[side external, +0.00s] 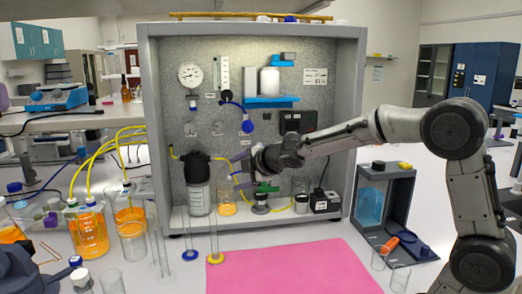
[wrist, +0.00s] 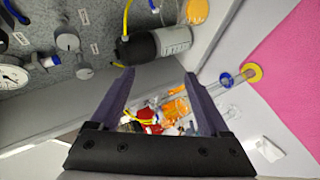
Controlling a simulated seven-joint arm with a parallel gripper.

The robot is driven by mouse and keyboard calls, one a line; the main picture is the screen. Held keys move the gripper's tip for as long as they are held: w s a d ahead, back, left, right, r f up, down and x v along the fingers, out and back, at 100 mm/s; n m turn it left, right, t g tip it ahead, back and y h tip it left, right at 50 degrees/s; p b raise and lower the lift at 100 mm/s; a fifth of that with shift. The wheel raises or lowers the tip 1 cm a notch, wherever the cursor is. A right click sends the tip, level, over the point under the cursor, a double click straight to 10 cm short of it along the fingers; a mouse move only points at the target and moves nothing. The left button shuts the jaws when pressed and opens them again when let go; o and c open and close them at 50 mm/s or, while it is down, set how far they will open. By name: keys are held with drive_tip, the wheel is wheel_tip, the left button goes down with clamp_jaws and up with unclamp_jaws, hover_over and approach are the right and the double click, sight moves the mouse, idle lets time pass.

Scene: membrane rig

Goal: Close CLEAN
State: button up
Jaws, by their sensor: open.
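No label can be read clearly as CLEAN in either view, so I cannot tell which control is CLEAN. The rig panel (side external: 217,80) carries a blue valve handle (side external: 247,126) at its middle and two small grey knobs, a left one (side external: 190,129) and a right one (side external: 218,128). A green handle (side external: 265,187) sits low, just below my gripper. In the wrist view, grey knobs (wrist: 68,42) with small white labels (wrist: 85,16) show at upper left. My gripper (side external: 237,168) is open and empty in front of the panel, right of the black-topped filter vessel (side external: 198,170); its fingers also show in the wrist view (wrist: 158,75).
The pressure gauge (side external: 190,75) is at the panel's upper left. Yellow tubing (side external: 95,160) runs to orange-filled bottles (side external: 90,235) at left. Slim glass cylinders (side external: 213,240) stand in front of the rig. The pink mat (side external: 295,268) is mostly clear. A grey open-front box (side external: 385,205) stands at right.

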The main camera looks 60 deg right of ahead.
drive_tip(key=s+d+r+n+t+h, duration=0.1)
drive_tip(key=s+d+r+n+h, duration=0.1)
drive_tip(key=d+r+n+h, duration=1)
wheel_tip(320, 180, down, 12)
drive_tip(key=n+y, duration=0.2)
drive_tip(key=x, duration=1.3)
drive_tip(key=shift+w+a+f, duration=0.2)
drive_tip(key=shift+a+f, duration=0.05)
drive_tip(key=shift+f, duration=0.1)
